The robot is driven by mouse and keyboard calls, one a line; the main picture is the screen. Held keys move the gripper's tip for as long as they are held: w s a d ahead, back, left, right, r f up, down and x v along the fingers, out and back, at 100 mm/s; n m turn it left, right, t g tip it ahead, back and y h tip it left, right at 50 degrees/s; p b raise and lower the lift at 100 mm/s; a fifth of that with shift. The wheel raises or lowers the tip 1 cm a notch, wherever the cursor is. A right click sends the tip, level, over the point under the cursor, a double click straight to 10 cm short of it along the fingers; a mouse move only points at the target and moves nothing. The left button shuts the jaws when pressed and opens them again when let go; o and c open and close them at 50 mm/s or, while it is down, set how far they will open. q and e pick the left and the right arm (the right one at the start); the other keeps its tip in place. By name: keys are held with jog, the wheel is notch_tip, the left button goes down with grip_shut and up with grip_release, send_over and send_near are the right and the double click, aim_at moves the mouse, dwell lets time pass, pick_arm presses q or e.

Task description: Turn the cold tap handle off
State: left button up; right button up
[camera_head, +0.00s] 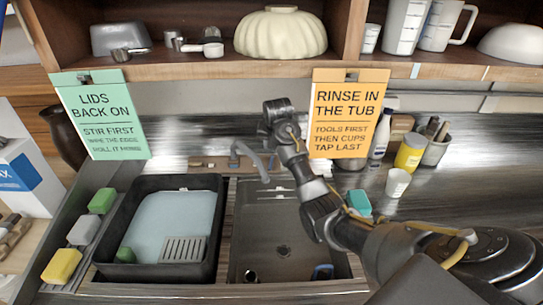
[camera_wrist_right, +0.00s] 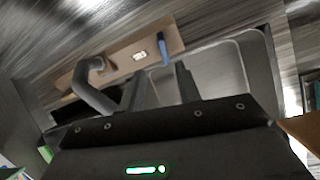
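The cold tap handle, a blue lever (camera_wrist_right: 164,52), stands on a wooden tap board (camera_wrist_right: 118,62) in the right wrist view. A small white label lies beside it. The grey curved tap spout (camera_wrist_right: 92,88) is to its left; it also shows in the head view (camera_head: 250,156). My right gripper (camera_wrist_right: 160,82) is open, its two dark fingers apart with nothing between them. The blue handle appears beyond the fingertips, not touching them. In the head view my right arm reaches over the sink, and I cannot make out the blue handle there. My left gripper is not in view.
The sink basin (camera_head: 252,215) lies under my right arm. A black tub (camera_head: 107,225) of pale water stands left of it. Orange (camera_head: 342,125) and green (camera_head: 108,125) signs hang from the shelf. A yellow jar (camera_head: 410,155) and white cup (camera_head: 397,183) stand at right.

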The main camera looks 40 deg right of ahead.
aim_at(272, 161)
jog(key=x, duration=0.3)
jog(key=p+x, duration=0.1)
jog(key=x, duration=0.2)
jog(key=p+x, duration=0.1)
jog(key=x, duration=0.2)
jog(key=shift+s+a+f, duration=0.15)
jog(key=shift+s+f, duration=0.05)
jog(key=shift+s, duration=0.2)
jog(key=shift+x, duration=0.85)
jog(key=shift+s, duration=0.1)
grip_shut()
